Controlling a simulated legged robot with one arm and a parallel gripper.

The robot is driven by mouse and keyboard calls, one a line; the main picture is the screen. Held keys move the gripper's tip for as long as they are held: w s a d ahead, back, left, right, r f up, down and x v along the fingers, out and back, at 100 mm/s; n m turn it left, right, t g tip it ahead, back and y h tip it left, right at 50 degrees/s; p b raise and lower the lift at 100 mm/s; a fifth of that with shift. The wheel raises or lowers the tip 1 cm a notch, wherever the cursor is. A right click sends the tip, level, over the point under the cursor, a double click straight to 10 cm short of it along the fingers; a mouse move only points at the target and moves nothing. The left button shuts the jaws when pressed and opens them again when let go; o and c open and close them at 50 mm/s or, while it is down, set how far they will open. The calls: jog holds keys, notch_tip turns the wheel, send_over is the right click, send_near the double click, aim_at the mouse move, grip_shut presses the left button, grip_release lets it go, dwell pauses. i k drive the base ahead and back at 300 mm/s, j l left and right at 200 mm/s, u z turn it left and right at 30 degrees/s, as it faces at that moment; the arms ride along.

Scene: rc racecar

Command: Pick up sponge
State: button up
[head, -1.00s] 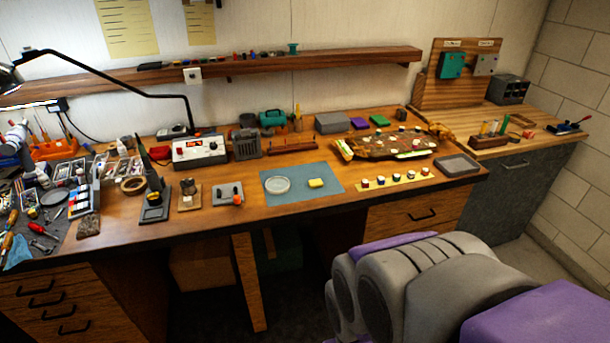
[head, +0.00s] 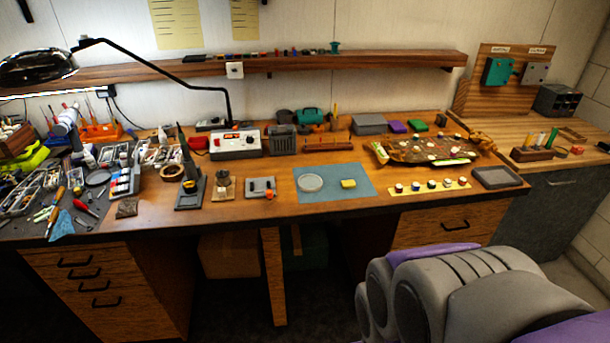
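A small yellow sponge (head: 348,184) lies on a blue-grey mat (head: 334,193) near the front middle of the wooden workbench. A round pale dish (head: 310,183) sits on the same mat, just left of the sponge and apart from it. My gripper does not show in the head view. Only grey and purple parts of my own arm show at the lower right, in front of the bench and well short of the sponge.
The workbench (head: 233,222) has a row of small pots (head: 431,184) right of the mat, then a grey tray (head: 497,177). A small grey device with an orange knob (head: 261,187) stands left. A black lamp (head: 150,65) arches over the left side, which is cluttered with tools.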

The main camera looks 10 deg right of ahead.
aim_at(348, 184)
jog(key=i+j, duration=0.65)
jog(key=i, duration=0.25)
jog(key=i+j+z, duration=0.1)
jog(key=z, duration=0.3)
jog(key=i+j+z, duration=0.15)
jog(key=z, duration=0.25)
jog(key=i+j+z, duration=0.1)
jog(key=z, duration=0.3)
jog(key=k+j, duration=0.05)
jog(key=j, duration=0.05)
